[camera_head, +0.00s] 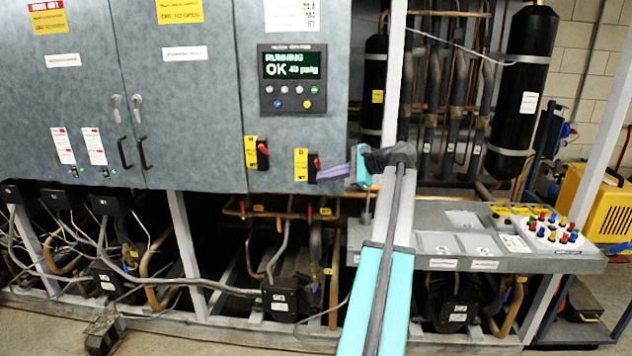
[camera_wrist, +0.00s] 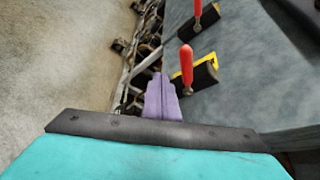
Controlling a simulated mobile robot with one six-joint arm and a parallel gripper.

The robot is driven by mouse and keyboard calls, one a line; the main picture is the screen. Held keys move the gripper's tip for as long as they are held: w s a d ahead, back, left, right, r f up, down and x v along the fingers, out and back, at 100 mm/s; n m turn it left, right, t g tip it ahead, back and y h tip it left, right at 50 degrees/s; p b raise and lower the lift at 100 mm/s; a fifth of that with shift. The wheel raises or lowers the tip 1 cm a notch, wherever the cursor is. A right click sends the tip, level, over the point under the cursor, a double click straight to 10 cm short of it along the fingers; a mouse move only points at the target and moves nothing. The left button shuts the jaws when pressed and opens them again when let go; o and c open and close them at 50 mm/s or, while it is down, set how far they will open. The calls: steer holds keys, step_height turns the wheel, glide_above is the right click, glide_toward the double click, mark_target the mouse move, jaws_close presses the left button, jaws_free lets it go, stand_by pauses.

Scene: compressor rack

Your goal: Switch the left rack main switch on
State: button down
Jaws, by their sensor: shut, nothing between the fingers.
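Two rotary switches with red handles, black bodies and yellow plates sit on the grey cabinet front. The left switch (camera_head: 262,151) is to the left of my gripper; it is the farther one in the wrist view (camera_wrist: 197,15). The right switch (camera_head: 313,165) is just left of my fingertips; it is the nearer one in the wrist view (camera_wrist: 187,65). My gripper (camera_head: 325,171) has purple fingers, shut and empty, pointing left along the cabinet front. In the wrist view the fingertips (camera_wrist: 158,82) lie beside the right switch's handle; I cannot tell whether they touch it.
A display panel (camera_head: 293,78) above reads RUNNING OK. A grey shelf (camera_head: 360,240) with a button box (camera_head: 548,236) juts out at right. Cables and pipes fill the rack below. Cabinet door handles (camera_head: 125,153) stand out at left.

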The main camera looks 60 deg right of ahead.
steer(key=shift+w+d+r+p, duration=0.1)
steer(key=shift+d+r+p, duration=0.2)
steer(key=shift+r, duration=0.3)
steer(key=shift+w+d+r+p, duration=0.15)
steer(key=shift+r+p, duration=0.2)
steer(key=shift+r, duration=0.3)
steer(key=shift+s+d+r+p, duration=0.1)
steer(key=shift+d+r+p, duration=0.2)
steer(key=shift+r, duration=0.3)
steer(key=shift+w+r, duration=0.1)
steer(key=shift+a, duration=0.1)
steer(key=b, duration=0.4)
glide_toward(320, 165)
steer(key=shift+s+d+f, duration=0.3)
steer(key=shift+d+f, duration=0.25)
steer(key=shift+d, duration=0.1)
steer(key=shift+s+d+f, duration=0.35)
steer(key=shift+d+f, duration=0.2)
steer(key=shift+d, duration=0.05)
steer(key=shift+s+d+f, duration=0.3)
steer(key=shift+d+f, duration=0.25)
steer(key=shift+d, duration=0.1)
